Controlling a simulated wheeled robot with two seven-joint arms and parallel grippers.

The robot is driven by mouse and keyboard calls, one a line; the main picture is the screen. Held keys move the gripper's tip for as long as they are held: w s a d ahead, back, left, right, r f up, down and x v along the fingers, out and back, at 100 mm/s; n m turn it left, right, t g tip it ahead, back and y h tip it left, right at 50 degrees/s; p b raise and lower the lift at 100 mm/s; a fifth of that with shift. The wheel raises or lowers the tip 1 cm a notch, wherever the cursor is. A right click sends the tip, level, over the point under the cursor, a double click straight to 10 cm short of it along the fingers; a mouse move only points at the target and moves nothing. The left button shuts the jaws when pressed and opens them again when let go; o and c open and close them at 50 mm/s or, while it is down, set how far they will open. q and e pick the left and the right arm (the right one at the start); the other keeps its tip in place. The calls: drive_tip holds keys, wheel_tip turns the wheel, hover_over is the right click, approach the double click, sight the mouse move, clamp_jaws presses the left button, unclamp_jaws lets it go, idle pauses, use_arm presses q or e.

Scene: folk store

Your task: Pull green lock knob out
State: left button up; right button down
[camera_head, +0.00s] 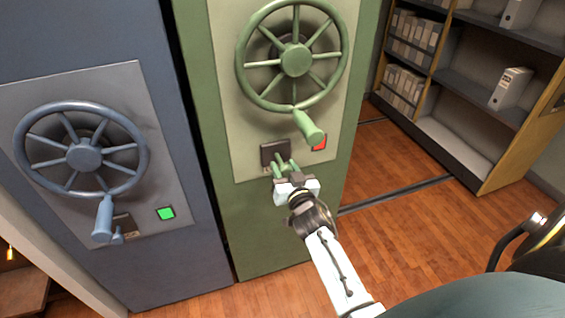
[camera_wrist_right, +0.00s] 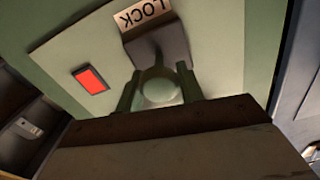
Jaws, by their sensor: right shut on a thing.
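The green lock knob (camera_wrist_right: 160,88) sits below a plate marked LOCK (camera_wrist_right: 142,14) on the green cabinet panel. My right gripper (camera_head: 287,169) is at this knob, under the green handwheel (camera_head: 295,60), with a finger on each side of the knob. It is shut on the knob, and the fingers partly hide it in the head view. In the right wrist view the knob shows between the two fingers. A red indicator (camera_head: 319,143) is lit beside the lock plate; it also shows in the wrist view (camera_wrist_right: 91,80). My left gripper is not in view.
A blue cabinet with a blue handwheel (camera_head: 82,155) and a green indicator (camera_head: 166,213) stands at the left. The green wheel's handle (camera_head: 309,127) hangs just above my right gripper. Shelves with binders (camera_head: 510,88) stand at the right. The wooden floor (camera_head: 400,235) between is clear.

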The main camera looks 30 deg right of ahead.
drive_tip(key=shift+s+f, duration=0.15)
drive_tip(key=shift+f, duration=0.05)
drive_tip(key=c, duration=1.3)
unclamp_jaws()
drive_tip(key=o, duration=0.4)
drive_tip(key=shift+s+a+r, duration=0.1)
drive_tip(key=shift+s+r, duration=0.05)
drive_tip(key=shift+s, duration=0.05)
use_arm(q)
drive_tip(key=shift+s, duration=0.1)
use_arm(e)
drive_tip(key=shift+w, duration=0.1)
drive_tip(key=shift+s+a, duration=0.1)
drive_tip(key=shift+s, duration=0.45)
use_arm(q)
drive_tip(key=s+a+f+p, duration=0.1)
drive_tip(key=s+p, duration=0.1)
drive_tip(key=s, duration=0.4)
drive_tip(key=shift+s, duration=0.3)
use_arm(e)
drive_tip(key=v, duration=1.2)
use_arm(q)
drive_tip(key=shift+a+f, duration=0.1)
use_arm(e)
drive_tip(key=shift+s, duration=0.15)
